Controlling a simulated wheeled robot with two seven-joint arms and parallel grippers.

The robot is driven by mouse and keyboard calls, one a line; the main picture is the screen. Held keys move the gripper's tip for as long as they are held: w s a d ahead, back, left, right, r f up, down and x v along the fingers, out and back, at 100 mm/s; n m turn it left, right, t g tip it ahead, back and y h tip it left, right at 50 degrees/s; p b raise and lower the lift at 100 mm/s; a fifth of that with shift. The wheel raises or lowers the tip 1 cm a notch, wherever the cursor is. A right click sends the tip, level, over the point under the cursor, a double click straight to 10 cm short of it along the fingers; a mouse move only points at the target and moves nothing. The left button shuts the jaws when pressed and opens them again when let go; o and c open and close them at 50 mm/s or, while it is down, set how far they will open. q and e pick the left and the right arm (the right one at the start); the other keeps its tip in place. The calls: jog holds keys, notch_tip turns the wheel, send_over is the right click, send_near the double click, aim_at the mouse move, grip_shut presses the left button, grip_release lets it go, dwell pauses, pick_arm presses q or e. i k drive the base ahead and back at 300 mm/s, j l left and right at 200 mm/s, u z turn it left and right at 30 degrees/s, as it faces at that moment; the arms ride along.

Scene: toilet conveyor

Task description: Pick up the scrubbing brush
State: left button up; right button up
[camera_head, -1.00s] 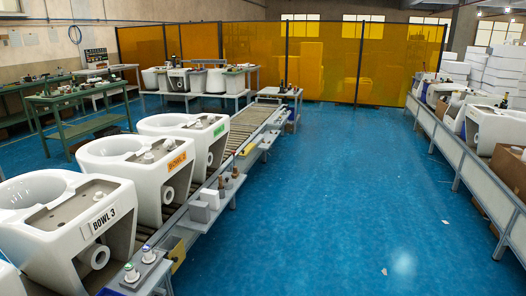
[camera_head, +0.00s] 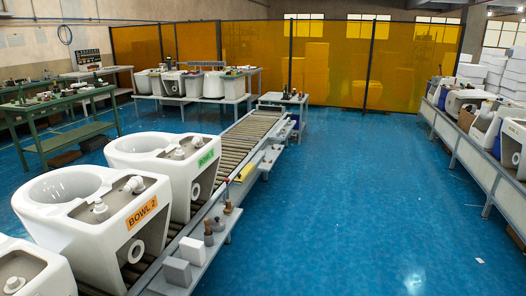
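On the side shelf of the conveyor stand two small upright handled items that look like brushes. One is brown with a thin handle (camera_head: 228,199), and a darker one (camera_head: 209,234) stands closer to me. They are too small to tell which is the scrubbing brush. A short dark item (camera_head: 217,224) stands beside the darker one. Neither of my grippers is in view.
White toilet bowls, including one labelled BOWL 2 (camera_head: 92,206), line the roller conveyor (camera_head: 232,142) on the left. White blocks (camera_head: 191,250) and a yellow item (camera_head: 244,173) sit along its side.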

aim_at(228, 209)
jog(key=i, duration=2.75)
jog(key=u, duration=0.15)
jog(key=i, duration=0.05)
